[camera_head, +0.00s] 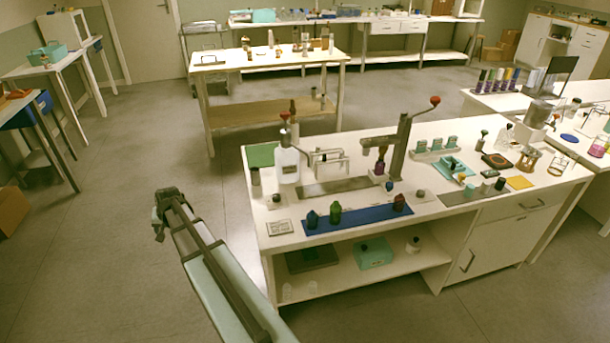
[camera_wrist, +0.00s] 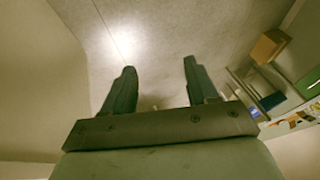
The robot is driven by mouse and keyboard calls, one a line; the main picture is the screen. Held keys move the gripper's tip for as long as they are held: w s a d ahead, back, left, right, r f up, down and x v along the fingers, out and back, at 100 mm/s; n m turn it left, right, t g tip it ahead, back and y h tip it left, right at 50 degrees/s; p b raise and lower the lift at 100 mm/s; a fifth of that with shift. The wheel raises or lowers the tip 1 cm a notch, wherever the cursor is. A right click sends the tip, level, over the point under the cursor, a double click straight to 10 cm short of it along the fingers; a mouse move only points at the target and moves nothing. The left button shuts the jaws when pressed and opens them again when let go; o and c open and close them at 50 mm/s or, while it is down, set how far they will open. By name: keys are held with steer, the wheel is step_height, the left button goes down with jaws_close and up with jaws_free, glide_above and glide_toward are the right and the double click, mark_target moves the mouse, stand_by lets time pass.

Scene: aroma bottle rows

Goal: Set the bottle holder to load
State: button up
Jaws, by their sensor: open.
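A grey stand with a red-knobbed lever (camera_head: 404,135) rises from the middle of the white workbench (camera_head: 264,225). A small purple-brown bottle (camera_head: 379,160) is upright beside its column, under its head. I cannot tell for sure which part is the bottle holder or how it is set. A pale clamp-like frame (camera_head: 328,158) stands left of the bottle. My gripper (camera_head: 160,212) is left of the workbench, well apart from everything on it. In the wrist view my gripper (camera_wrist: 158,68) is open, with nothing between its fingers and the floor beyond.
A blue mat (camera_head: 358,217) at the bench's front bears small dark and green bottles. A large white bottle (camera_head: 288,165) stands at the left. Jars, trays and racks crowd the right half. The floor (camera_head: 120,260) around my arm is clear.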

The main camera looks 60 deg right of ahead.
steer(key=s+d+r+m, duration=0.35)
steer(key=s+d, duration=0.25)
steer(key=d, duration=0.5)
steer(key=m+g+h, duration=0.4)
steer(key=m+g, duration=0.3)
steer(key=m, duration=0.3)
glide_toward(390, 184)
steer(key=x, duration=0.8)
steer(key=shift+d+f, duration=0.1)
steer(key=shift+f, duration=0.2)
steer(key=shift+c, duration=0.5)
jaws_close()
